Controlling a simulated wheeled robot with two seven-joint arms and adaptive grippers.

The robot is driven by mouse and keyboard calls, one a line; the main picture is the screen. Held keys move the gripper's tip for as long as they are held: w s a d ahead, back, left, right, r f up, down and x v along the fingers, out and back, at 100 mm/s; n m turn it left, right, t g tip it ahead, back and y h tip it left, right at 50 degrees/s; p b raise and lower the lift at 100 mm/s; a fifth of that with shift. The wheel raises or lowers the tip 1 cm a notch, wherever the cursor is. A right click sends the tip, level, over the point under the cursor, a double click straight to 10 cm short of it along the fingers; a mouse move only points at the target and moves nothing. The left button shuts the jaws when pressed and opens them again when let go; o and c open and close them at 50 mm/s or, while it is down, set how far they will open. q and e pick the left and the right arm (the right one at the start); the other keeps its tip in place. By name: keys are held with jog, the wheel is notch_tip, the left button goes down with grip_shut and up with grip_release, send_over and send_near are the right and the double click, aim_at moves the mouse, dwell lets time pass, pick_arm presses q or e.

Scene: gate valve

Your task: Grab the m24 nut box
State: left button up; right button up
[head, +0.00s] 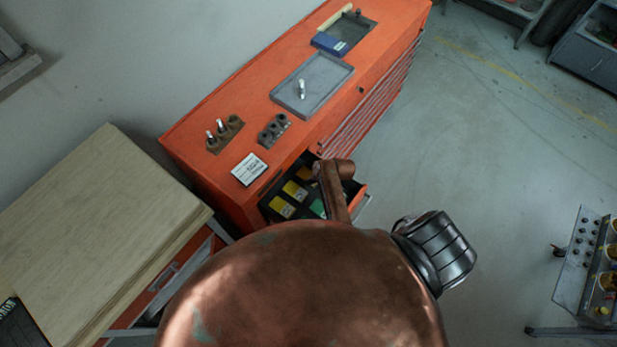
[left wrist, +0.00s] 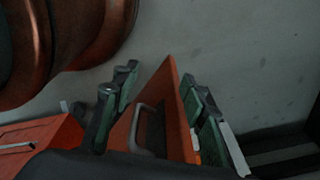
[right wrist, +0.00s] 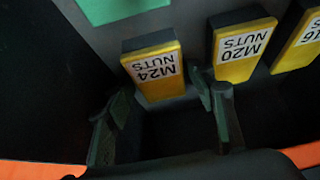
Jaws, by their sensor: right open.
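The M24 nut box (right wrist: 153,70) is a yellow-fronted dark box with its label upside down in the right wrist view. It stands in the dark open drawer. My right gripper (right wrist: 170,98) is open, with its fingertips near the box's lower edge, one towards each side. I cannot tell whether they touch it. In the head view, yellow boxes (head: 281,207) show in the drawer, but their labels are too small to read. My left gripper (left wrist: 162,95) is open in the left wrist view, with an orange panel with a handle (left wrist: 170,112) showing between its fingers.
The M20 nut box (right wrist: 241,50) and another yellow box (right wrist: 300,45) stand beside it. A green box (right wrist: 115,8) is at the upper left. The orange cabinet (head: 225,180) carries a grey tray (head: 325,75) and metal parts. A wooden table (head: 95,220) stands left.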

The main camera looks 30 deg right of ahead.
jog(key=c, duration=1.3)
jog(key=shift+w, duration=0.1)
jog(key=shift+c, duration=0.2)
jog(key=shift+r, duration=0.15)
